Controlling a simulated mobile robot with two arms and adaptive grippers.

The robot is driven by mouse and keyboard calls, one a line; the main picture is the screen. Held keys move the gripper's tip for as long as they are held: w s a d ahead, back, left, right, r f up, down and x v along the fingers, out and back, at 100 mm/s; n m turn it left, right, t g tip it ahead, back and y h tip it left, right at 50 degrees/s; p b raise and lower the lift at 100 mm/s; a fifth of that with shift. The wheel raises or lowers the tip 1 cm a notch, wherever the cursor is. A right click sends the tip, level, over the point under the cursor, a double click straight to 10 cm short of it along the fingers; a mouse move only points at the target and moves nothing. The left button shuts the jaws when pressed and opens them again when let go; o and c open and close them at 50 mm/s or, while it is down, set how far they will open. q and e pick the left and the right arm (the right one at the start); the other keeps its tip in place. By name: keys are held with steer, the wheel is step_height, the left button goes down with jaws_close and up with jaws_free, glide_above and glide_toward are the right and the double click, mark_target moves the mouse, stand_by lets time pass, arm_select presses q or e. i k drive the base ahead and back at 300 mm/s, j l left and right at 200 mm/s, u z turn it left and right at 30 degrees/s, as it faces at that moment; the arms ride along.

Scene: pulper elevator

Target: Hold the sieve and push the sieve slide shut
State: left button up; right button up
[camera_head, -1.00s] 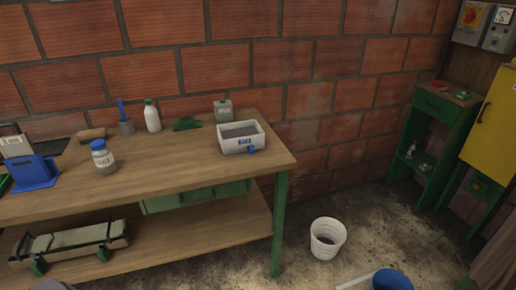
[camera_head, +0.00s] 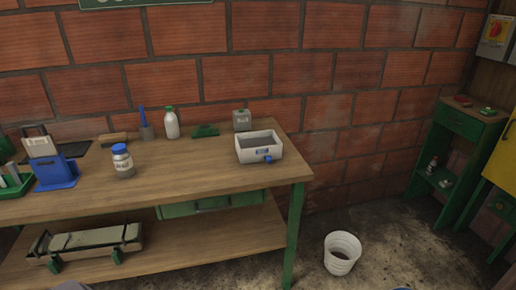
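Neither of my grippers shows in the head view.
The workbench (camera_head: 215,176) also bears a blue-capped jar (camera_head: 122,160), a white bottle (camera_head: 171,123), a grey canister (camera_head: 242,120) and a blue stand (camera_head: 56,174). A white bucket (camera_head: 341,252) stands on the floor to the right. A green cabinet (camera_head: 457,125) stands farther right.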

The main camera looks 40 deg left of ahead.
mark_target(269, 159)
steer(key=i+u, duration=0.2)
steer(key=u, duration=0.25)
steer(key=i+j+u, duration=0.1)
steer(key=u, duration=0.35)
steer(key=i+l+u, duration=0.1)
steer(key=i+u, duration=0.15)
steer(key=u, duration=0.2)
steer(key=i+l+u, duration=0.3)
steer(key=i+l, duration=0.6)
steer(key=i, duration=0.15)
steer(key=k+j+z, duration=0.2)
steer(key=j+z, duration=0.25)
steer(key=j, duration=0.1)
